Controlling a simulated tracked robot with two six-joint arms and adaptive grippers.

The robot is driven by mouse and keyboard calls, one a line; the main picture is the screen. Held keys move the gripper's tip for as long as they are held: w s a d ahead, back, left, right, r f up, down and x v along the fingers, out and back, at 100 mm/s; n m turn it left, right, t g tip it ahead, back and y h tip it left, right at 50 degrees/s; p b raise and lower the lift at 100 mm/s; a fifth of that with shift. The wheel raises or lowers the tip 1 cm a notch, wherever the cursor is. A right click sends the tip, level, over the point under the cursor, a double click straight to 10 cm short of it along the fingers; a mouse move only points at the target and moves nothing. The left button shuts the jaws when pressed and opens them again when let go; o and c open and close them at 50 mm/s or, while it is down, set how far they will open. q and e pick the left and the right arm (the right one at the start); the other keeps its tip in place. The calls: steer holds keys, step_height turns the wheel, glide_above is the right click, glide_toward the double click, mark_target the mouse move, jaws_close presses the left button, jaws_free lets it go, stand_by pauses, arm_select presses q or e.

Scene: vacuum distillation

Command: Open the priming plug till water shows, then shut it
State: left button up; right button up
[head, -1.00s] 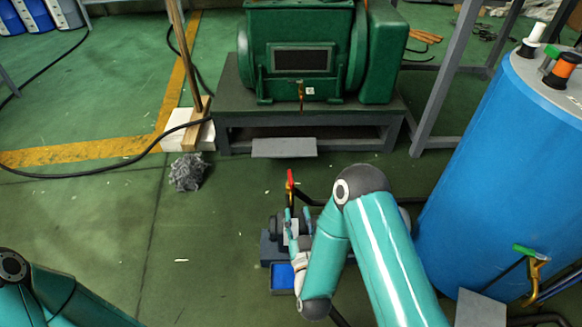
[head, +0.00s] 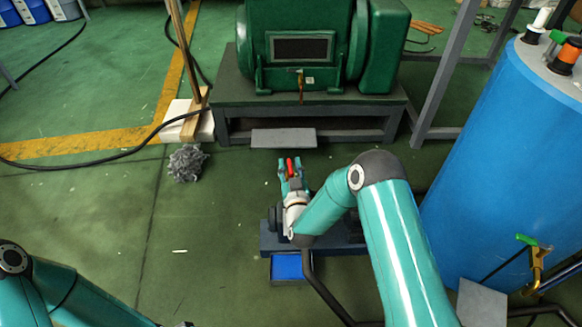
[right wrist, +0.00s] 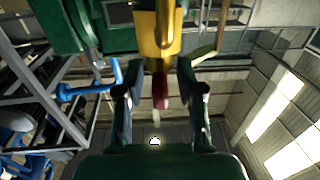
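A brass fitting with a red top (head: 290,167) stands above the small pump; I take it for the priming plug, but its shape is partly hidden. My right gripper (head: 291,178) is around the red part from above. In the right wrist view, the red end (right wrist: 160,90) and its yellow brass body lie between the two fingers (right wrist: 161,92), with a gap on each side. The gripper is open. The dark pump base (head: 347,248) is partly hidden under my right arm. No water shows.
A blue tray (head: 287,266) lies in front of the pump. A large blue tank (head: 500,150) with a green-handled brass tap stands at the right. A green machine (head: 303,45) sits on a grey bench behind. Grey fluff (head: 187,162) lies on open floor at the left.

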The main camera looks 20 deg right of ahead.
jaws_close()
steer(key=shift+a+m+h, duration=0.1)
steer(key=shift+m+h, duration=0.2)
steer(key=shift+h, duration=0.2)
steer(key=shift+m+g+h+b, duration=0.35)
steer(key=shift+m+h, duration=0.15)
steer(key=shift+h, duration=0.2)
jaws_free()
steer(key=shift+s, duration=0.15)
